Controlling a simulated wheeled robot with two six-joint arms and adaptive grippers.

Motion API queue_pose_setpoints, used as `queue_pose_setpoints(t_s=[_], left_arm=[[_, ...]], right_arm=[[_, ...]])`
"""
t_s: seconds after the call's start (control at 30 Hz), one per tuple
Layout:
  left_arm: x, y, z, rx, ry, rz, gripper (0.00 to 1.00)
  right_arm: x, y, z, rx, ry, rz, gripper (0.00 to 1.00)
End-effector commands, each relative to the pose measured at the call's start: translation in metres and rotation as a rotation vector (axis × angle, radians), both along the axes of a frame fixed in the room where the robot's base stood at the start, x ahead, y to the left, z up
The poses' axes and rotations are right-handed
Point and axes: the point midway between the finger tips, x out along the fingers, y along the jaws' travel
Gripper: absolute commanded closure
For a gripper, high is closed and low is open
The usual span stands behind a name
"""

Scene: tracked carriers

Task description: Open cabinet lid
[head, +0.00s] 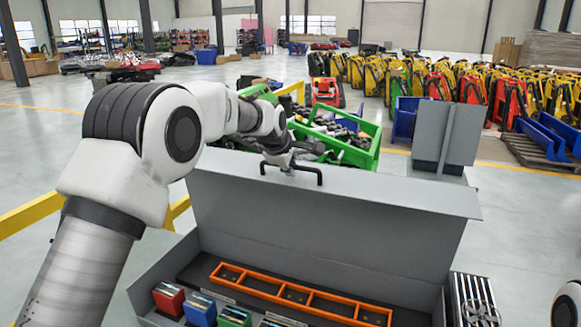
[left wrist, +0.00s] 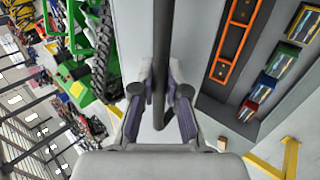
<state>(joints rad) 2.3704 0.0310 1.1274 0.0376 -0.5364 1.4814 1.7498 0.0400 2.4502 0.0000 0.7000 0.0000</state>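The grey cabinet lid (head: 330,215) stands raised, and the cabinet (head: 150,290) below it is open. A black bar handle (head: 318,176) is fixed near the lid's upper edge. My left gripper (head: 283,163) is at this handle. In the left wrist view the black handle (left wrist: 161,40) runs between the two fingers of the left gripper (left wrist: 161,85), which close in on it from both sides. The lid (left wrist: 190,50) also shows there as a grey panel. My right gripper is not in view.
Inside the cabinet lie an orange divided frame (head: 290,290) and several coloured boxes, including a red one (head: 168,298). Green crates (head: 355,150) with dark parts stand behind the lid. A yellow rail (head: 30,215) is at the left. Open floor (head: 530,215) lies to the right.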

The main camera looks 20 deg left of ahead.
Motion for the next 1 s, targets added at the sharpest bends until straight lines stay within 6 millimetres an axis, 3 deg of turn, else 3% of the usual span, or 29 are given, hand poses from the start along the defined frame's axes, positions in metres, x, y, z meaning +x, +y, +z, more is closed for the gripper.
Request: queue_pose_setpoints(t_s=[0.03, 0.07, 0.1, 0.47, 0.8, 1.0], left_arm=[[0.000, 0.000, -0.002, 0.000, 0.004, 0.000, 0.77], [0.000, 0.000, -0.002, 0.000, 0.003, 0.000, 0.66], [0.000, 0.000, -0.001, 0.000, 0.003, 0.000, 0.61], [-0.005, 0.000, 0.007, 0.000, -0.001, 0.000, 0.61], [-0.056, 0.002, 0.067, -0.001, -0.002, -0.001, 0.61], [-0.076, 0.002, 0.088, 0.000, 0.001, 0.000, 0.61]], right_arm=[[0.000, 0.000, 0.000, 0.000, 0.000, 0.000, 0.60], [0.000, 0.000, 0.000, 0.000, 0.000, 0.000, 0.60], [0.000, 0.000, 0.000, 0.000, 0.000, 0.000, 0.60], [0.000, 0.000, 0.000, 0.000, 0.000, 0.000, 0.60], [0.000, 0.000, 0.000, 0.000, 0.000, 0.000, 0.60], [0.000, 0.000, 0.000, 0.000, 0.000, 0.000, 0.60]])
